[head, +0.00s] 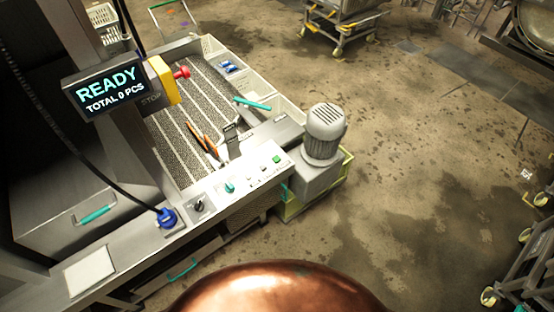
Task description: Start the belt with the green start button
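The green start button (276,159) is a small square on the right end of a pale control panel (245,173) along the front of the machine. Smaller buttons, a teal knob (229,187) and a black rotary switch (198,206) sit to its left. The ribbed belt (178,150) lies behind the panel. A display (104,87) above it reads READY and TOTAL 0 PCS. Neither of my grippers shows in the head view, and nothing is seen touching the button.
A yellow box with a red mushroom button (182,73) stands beside the display. Orange-handled tools (201,138) lie over the belt. A grey motor (325,130) stands right of the panel. A black cable hangs at the left. Wet floor (420,180) is clear to the right.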

